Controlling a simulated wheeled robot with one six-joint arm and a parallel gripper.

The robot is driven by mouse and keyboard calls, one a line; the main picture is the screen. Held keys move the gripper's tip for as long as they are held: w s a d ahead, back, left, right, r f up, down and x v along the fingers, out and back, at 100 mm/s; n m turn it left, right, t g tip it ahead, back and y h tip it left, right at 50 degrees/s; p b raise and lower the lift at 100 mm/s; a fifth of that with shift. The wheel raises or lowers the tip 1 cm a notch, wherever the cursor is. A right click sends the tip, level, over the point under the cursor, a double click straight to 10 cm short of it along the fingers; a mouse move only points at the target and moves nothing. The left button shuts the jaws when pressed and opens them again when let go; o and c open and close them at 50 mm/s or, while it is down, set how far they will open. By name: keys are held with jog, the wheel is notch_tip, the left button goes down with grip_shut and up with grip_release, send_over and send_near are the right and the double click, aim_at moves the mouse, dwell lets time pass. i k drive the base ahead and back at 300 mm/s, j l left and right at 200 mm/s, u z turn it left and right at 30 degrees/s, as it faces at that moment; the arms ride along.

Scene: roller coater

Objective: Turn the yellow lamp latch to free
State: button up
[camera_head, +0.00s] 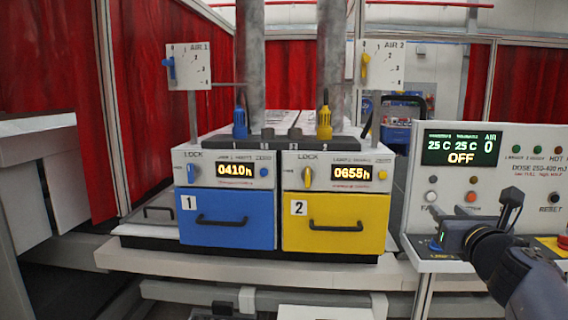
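The yellow lamp latch (307,176) is a small yellow knob under the word LOCK on the front of the yellow lamp unit (322,236), marked 2. The knob looks roughly upright, its long side near vertical. The unit's display reads 0655h. My gripper (447,238) is at the lower right, in front of the control panel, well to the right of the latch and apart from it. Nothing hides the latch.
The blue lamp unit (228,217), marked 1, stands left of the yellow one, with its blue latch (191,173) and display 0410h. Black drawer handles (335,226) stick out in front. The control panel (490,180) reads OFF. Space before both units is clear.

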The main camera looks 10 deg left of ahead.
aim_at(307, 173)
jog(key=i+j, duration=0.65)
jog(key=j, duration=0.25)
jog(key=i+j, duration=0.35)
jog(key=j, duration=0.15)
